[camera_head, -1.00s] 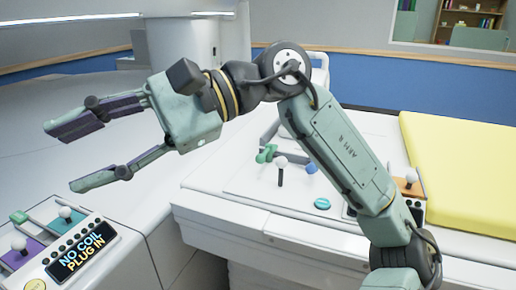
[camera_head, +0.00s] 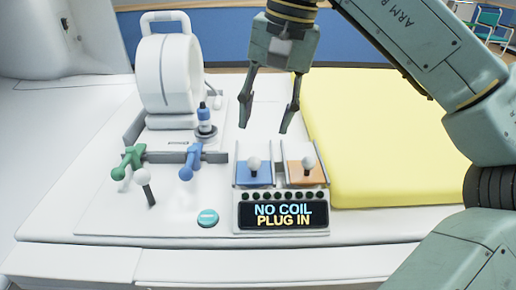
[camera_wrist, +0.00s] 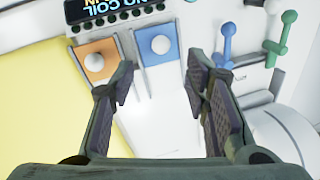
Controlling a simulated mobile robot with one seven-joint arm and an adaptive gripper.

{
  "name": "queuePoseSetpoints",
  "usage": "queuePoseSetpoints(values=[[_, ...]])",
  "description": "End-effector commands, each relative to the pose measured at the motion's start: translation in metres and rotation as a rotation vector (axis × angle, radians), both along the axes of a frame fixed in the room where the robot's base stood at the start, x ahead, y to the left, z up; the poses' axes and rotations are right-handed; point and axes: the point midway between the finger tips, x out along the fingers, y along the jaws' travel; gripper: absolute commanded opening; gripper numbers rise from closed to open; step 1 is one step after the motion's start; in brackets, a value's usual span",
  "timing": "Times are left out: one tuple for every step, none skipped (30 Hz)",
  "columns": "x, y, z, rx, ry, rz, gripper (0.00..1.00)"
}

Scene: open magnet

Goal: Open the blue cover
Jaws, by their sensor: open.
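The blue cover (camera_head: 253,175) is a flat blue panel with a white ball knob (camera_head: 254,163), set in the bed's top behind the display. It looks closed. In the wrist view the blue cover (camera_wrist: 157,47) lies beyond the fingertips, roughly between them and slightly right of centre. My gripper (camera_head: 265,128) is open and empty, fingers pointing down, above and behind the blue cover. It also shows in the wrist view (camera_wrist: 160,85), with nothing between its fingers.
An orange cover (camera_head: 303,174) with a white knob sits right beside the blue one. A display (camera_head: 283,216) reads "NO COIL PLUG IN". Green (camera_head: 130,160) and blue (camera_head: 190,164) handles and a white coil (camera_head: 168,75) stand left. A yellow mattress (camera_head: 375,150) lies right.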

Motion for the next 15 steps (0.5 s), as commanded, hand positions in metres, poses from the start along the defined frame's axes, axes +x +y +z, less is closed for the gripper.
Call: queuePoseSetpoints(values=[[0.000, 0.001, -0.010, 0.001, 0.002, 0.000, 0.42], [0.000, 0.002, -0.015, 0.000, 0.002, 0.000, 0.42], [0.001, 0.004, -0.022, 0.000, 0.001, -0.002, 0.42], [0.000, 0.005, -0.029, -0.001, 0.002, -0.001, 0.42], [0.001, 0.006, -0.034, 0.001, 0.002, -0.001, 0.42], [0.001, 0.008, -0.042, 0.002, 0.003, 0.001, 0.42], [0.001, 0.009, -0.047, 0.003, 0.003, 0.000, 0.42], [0.001, 0.010, -0.052, 0.002, 0.003, 0.001, 0.42], [0.002, 0.011, -0.059, 0.002, 0.002, -0.001, 0.42], [0.002, 0.012, -0.064, 0.002, 0.002, 0.000, 0.42], [0.002, 0.013, -0.068, 0.002, 0.002, -0.001, 0.42], [0.002, 0.015, -0.073, 0.003, 0.001, -0.001, 0.42], [0.002, 0.015, -0.076, 0.003, 0.001, 0.000, 0.42], [0.003, 0.016, -0.079, 0.003, 0.002, -0.001, 0.42], [0.003, 0.017, -0.082, 0.004, 0.001, 0.000, 0.42]])
